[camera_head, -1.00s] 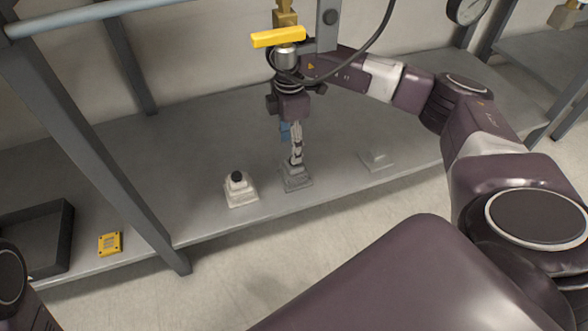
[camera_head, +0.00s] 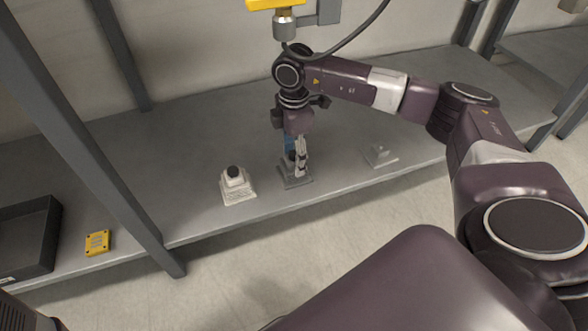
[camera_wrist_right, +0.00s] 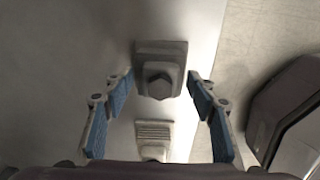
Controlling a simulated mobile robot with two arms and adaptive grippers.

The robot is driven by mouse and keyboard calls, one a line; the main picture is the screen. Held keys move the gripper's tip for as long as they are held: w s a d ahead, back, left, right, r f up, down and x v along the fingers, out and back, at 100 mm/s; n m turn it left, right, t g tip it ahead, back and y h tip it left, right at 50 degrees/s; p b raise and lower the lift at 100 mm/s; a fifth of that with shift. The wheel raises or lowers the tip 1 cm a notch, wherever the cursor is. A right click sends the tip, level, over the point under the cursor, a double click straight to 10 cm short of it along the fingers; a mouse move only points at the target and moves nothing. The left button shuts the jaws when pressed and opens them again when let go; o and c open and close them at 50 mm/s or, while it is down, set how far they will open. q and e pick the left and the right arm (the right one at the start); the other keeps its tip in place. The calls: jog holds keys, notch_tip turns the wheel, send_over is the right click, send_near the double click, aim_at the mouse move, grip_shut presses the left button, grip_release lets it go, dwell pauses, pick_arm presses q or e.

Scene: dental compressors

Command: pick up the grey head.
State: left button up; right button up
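The grey head (camera_head: 295,178) is a stepped grey block on the shelf, partly hidden by my right gripper (camera_head: 298,168) in the head view. In the right wrist view, the grey head (camera_wrist_right: 160,70) shows a square stepped base and a darker raised knob. My right gripper (camera_wrist_right: 160,82) is open, pointing down, with one blue-padded finger on each side of it. I see no finger touching it, though the exact height is hard to tell. My left gripper is not clearly in view.
A white head with a black top (camera_head: 236,185) stands just left on the shelf (camera_head: 200,130). A flat pale grey piece (camera_head: 380,155) lies to the right. A yellow plate (camera_head: 97,242) and dark tray (camera_head: 30,240) are far left, beyond a post (camera_head: 110,170). A yellow-topped fitting (camera_head: 284,22) hangs behind.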

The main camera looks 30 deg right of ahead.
grip_shut()
jog(key=shift+r, duration=0.15)
dwell(0.4)
